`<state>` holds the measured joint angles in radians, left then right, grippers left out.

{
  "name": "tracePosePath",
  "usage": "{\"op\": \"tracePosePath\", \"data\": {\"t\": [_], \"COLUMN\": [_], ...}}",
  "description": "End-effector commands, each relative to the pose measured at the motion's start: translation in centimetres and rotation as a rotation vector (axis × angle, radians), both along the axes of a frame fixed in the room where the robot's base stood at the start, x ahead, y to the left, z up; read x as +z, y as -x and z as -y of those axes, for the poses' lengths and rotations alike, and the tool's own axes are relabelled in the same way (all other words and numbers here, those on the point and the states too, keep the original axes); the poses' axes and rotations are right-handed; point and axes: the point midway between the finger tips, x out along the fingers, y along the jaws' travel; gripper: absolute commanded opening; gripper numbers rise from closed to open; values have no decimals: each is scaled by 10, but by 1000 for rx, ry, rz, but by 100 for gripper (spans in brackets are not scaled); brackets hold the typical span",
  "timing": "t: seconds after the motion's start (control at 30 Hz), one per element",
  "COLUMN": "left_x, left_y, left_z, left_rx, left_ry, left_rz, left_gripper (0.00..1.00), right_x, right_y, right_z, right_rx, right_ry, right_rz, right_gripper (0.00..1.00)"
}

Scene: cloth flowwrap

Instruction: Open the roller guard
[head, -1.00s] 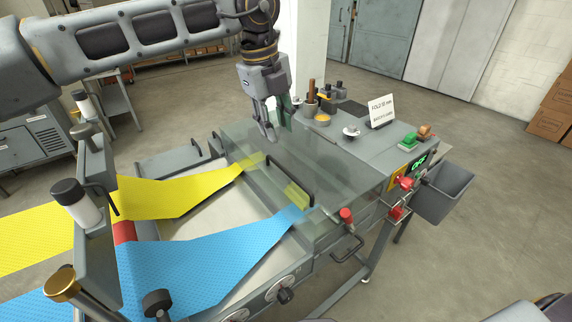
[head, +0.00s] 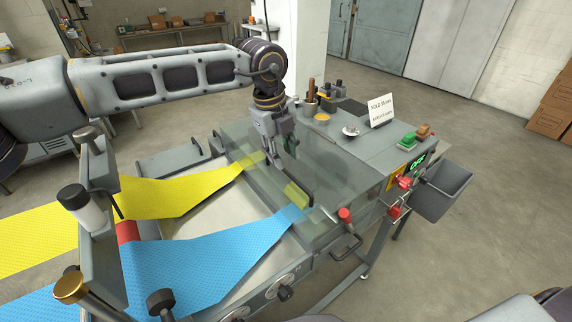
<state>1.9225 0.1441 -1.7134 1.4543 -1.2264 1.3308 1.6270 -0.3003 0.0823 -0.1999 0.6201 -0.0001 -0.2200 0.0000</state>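The roller guard (head: 325,160) is a clear, tinted box-like cover over the rollers, and it is down. Its dark bar handle (head: 308,188) runs along the front; my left gripper hides part of it. My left gripper (head: 279,160) points down at the guard's left part, close to the handle's left end. Its fingers look apart, with nothing seen between them; I cannot tell whether they touch the handle or the guard. My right gripper is not in view. Yellow cloth (head: 170,195) and blue cloth (head: 190,262) run in under the guard.
A red-knobbed lever (head: 345,215) sticks out at the front right. A grey bin (head: 440,190) hangs at the right.

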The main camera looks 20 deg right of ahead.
Motion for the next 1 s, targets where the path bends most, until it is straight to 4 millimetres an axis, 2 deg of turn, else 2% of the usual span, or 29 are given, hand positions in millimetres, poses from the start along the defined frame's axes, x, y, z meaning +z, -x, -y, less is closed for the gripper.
{"op": "tracePosePath", "data": {"t": [0.2,0.4,0.6,0.87,1.0], "left_x": [-27,-46,-54,-55,-55], "left_y": [-2,-3,-4,-4,-4], "left_z": [5,9,10,10,10], "left_rx": [1,1,1,1,1], "left_ry": [-1,-1,1,1,1], "left_rz": [-1,-1,0,0,0], "left_gripper": [32,32,32,32,15], "right_x": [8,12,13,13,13], "right_y": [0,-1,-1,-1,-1], "right_z": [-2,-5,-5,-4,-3], "right_rx": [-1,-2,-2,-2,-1], "right_ry": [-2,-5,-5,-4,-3], "right_rz": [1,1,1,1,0], "right_gripper": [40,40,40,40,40]}}
